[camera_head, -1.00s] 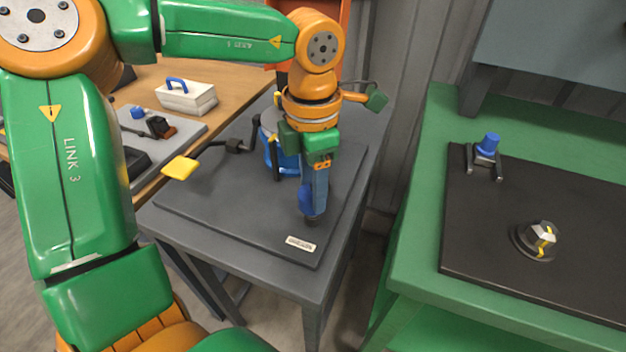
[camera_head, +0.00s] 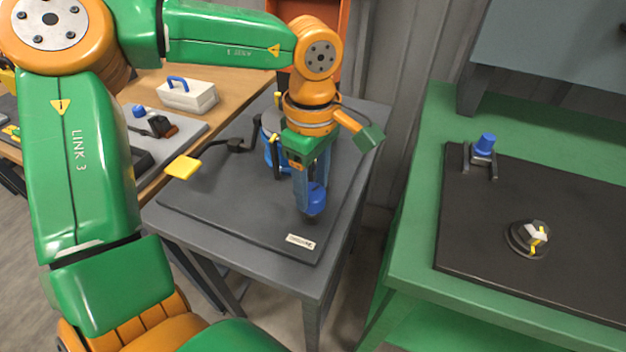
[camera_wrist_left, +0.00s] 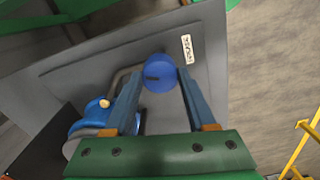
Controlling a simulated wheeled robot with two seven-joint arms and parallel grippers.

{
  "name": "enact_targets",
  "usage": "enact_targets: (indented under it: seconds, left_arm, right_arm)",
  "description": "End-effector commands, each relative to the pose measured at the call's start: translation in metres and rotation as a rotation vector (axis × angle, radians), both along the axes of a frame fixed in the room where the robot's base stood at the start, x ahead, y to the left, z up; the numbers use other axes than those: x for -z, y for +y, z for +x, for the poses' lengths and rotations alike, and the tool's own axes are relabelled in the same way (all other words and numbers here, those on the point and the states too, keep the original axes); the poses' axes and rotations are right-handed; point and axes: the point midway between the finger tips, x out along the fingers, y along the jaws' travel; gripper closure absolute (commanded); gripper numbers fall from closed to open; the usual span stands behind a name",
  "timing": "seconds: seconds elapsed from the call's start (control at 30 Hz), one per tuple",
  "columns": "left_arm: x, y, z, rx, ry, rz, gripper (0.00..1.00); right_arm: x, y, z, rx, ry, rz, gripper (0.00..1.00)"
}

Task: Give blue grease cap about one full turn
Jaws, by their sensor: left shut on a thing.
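The blue grease cap (camera_head: 314,198) stands near the front of the dark plate on the grey table. My left gripper (camera_head: 310,202) points down over it, its two blue-grey fingers shut on the cap from opposite sides. In the left wrist view the round blue cap (camera_wrist_left: 160,75) sits between the fingertips (camera_wrist_left: 161,77), with a dark mark on its top. The fingers hide part of the cap's sides in the head view. My right gripper is not in view.
A blue rotor part (camera_head: 270,150) stands behind my gripper, with a dark handle ending in a yellow pad (camera_head: 183,167) to the left. A green bench (camera_head: 415,235) at the right holds another blue-capped fitting (camera_head: 486,147) and a silver, yellow-striped knob (camera_head: 535,235).

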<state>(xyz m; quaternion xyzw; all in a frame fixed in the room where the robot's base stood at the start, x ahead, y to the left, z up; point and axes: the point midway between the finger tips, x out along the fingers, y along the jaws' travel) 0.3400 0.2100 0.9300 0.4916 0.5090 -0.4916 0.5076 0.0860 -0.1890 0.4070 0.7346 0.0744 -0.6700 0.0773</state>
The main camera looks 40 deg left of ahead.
Motion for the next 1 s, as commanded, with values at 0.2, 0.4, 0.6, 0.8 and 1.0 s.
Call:
enact_targets:
  seconds: [0.2, 0.4, 0.6, 0.8, 1.0]
  left_arm:
    - [-0.001, 0.0, -0.001, 0.202, 0.003, 0.001, 1.0]
    - [-0.001, 0.0, -0.001, 0.393, 0.004, -0.001, 1.0]
    - [-0.001, 0.0, 0.0, 0.583, 0.002, 0.0, 1.0]
    - [-0.001, 0.0, 0.0, 0.772, 0.002, -0.001, 1.0]
    - [-0.002, 0.0, 0.001, 0.962, -0.001, 0.001, 1.0]
  right_arm:
    - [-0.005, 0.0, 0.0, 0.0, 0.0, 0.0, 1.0]
    - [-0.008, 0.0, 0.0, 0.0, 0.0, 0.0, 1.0]
    - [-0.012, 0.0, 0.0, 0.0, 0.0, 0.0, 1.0]
    - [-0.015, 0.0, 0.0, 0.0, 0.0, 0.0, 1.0]
    - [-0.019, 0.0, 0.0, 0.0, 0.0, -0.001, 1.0]
